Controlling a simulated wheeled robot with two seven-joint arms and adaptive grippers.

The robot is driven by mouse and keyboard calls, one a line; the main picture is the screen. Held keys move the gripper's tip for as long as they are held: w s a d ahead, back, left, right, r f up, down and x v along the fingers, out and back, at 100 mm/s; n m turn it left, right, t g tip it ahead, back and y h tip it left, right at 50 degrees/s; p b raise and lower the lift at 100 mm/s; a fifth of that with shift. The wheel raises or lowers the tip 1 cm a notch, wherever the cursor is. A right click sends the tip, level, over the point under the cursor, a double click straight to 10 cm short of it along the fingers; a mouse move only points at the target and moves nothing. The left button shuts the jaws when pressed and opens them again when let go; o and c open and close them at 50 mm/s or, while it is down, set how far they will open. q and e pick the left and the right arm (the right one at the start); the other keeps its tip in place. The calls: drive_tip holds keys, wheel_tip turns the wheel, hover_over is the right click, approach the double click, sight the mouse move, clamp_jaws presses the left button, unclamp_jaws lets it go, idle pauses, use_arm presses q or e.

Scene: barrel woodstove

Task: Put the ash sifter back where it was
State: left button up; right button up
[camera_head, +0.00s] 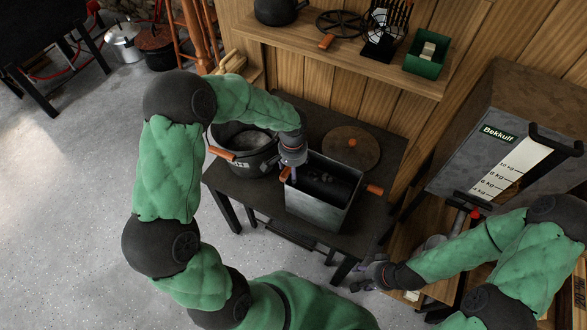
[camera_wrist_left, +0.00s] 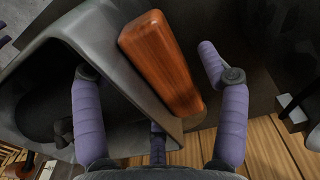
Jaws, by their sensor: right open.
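What seems to be the ash sifter is a grey rectangular metal box (camera_head: 320,208) with an orange wooden handle at each side. It is upright at the dark table's front edge, with dark contents inside. My left gripper (camera_head: 291,172) is at its left handle. In the left wrist view, the wooden handle (camera_wrist_left: 160,62) lies between the spread fingers of my left gripper (camera_wrist_left: 148,62), with gaps on both sides. My right gripper (camera_head: 366,282) is open and empty, low at the right, beyond the table's front corner.
A black bucket (camera_head: 244,158) stands left of the box on the table (camera_head: 228,191). A round brown lid (camera_head: 351,147) lies behind the box. A shelf above holds a kettle (camera_head: 276,10) and a green box (camera_head: 426,56). A grey Bekkulf cabinet (camera_head: 510,110) stands at the right.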

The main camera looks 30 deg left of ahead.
use_arm(q)
wheel_tip(320, 180, up, 12)
drive_tip(key=p, duration=0.4)
drive_tip(key=shift+r+p, duration=0.15)
drive_tip(key=shift+p, duration=0.15)
drive_tip(key=shift+a, duration=0.1)
idle(1.3)
